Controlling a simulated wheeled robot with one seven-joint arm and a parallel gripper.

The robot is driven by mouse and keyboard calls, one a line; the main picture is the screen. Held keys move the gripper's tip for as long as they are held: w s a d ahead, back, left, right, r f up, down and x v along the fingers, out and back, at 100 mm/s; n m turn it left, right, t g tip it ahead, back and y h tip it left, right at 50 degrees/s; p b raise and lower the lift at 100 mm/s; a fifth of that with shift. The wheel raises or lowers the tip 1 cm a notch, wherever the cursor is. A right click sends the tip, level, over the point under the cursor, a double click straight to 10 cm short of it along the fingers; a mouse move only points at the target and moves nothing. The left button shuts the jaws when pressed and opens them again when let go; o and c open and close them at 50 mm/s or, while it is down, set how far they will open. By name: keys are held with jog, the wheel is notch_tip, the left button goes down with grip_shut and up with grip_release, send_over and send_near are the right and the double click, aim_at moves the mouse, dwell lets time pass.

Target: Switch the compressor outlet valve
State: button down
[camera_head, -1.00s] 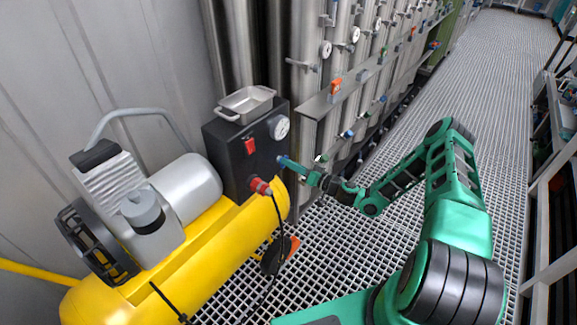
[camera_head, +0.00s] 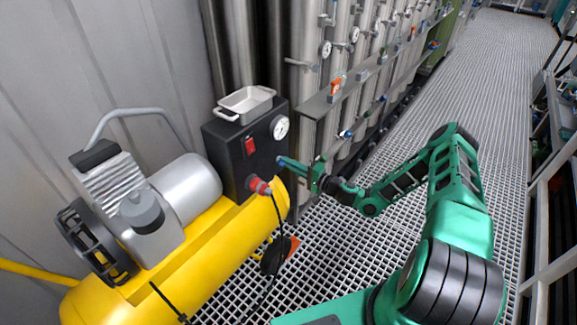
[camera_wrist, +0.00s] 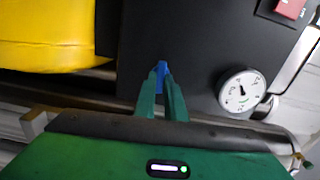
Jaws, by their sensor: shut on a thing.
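The compressor outlet valve is a small blue handle (camera_wrist: 162,70) on the face of the black control box. In the wrist view my gripper (camera_wrist: 161,78) has its two green fingers closed on this handle. The gauge (camera_wrist: 241,91) also shows in the wrist view, to the right of the fingers. The yellow compressor tank (camera_head: 235,235) lies below the box.
A red switch (camera_head: 250,146) and a red plug (camera_head: 260,186) with a black cable sit on the box near my gripper. A metal tray (camera_head: 246,103) rests on top. Vertical steel vessels (camera_head: 310,80) stand behind. The grated floor at right is clear.

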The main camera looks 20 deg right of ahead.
jog(key=shift+d+f+m, duration=0.15)
jog(key=shift+d+m, duration=0.1)
jog(key=shift+m, duration=0.25)
jog(key=c, duration=1.8)
grip_release()
jog(key=shift+w, duration=0.1)
jog(key=shift+a, duration=0.1)
jog(key=v, duration=1)
jog(key=shift+s+d, duration=0.2)
jog(key=shift+s, duration=0.15)
